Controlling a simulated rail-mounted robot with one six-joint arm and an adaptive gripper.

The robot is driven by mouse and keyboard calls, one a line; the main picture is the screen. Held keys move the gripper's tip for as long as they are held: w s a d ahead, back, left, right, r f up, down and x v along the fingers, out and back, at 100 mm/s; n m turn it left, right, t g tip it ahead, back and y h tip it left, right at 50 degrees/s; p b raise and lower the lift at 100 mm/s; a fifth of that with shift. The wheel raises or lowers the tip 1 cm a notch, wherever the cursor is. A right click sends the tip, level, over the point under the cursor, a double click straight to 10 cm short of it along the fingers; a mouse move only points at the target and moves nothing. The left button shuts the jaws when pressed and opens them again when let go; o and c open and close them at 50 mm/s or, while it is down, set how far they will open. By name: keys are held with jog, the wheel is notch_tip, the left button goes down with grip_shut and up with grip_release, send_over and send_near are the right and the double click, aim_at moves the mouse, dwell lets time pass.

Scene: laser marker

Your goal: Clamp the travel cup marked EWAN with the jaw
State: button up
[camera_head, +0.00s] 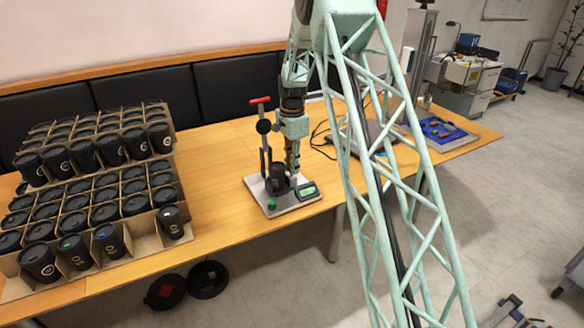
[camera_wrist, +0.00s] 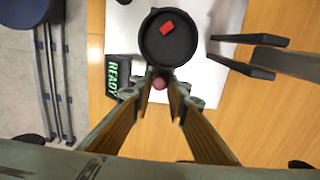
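A clamp fixture on a light base plate (camera_head: 297,204) stands on the table. In it is a black cup (camera_head: 277,178). In the wrist view a round black top with a red square (camera_wrist: 168,38), apparently its lid, lies just ahead of my fingers. No name EWAN is readable on it. My gripper (camera_head: 292,172) points down at the right side of the cup. In the wrist view my gripper (camera_wrist: 161,88) has a small reddish knob (camera_wrist: 160,83) between its fingertips. The tips are close to the knob on both sides; whether they press on it is not clear.
A small display (camera_wrist: 118,75) reads READY at the plate's front right. A post with a red handle (camera_head: 260,100) rises behind the cup. Cardboard crates (camera_head: 178,240) of black cups fill the table's left. A blue mat (camera_head: 440,130) lies at the right. Table between crates and fixture is clear.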

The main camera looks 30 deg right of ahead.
jog(key=shift+a+p, duration=0.35)
jog(key=shift+a, duration=0.3)
grip_shut()
jog(key=o, duration=0.8)
grip_release()
jog(key=shift+o, duration=0.2)
jog(key=shift+r, duration=0.1)
notch_tip(320, 180, up, 12)
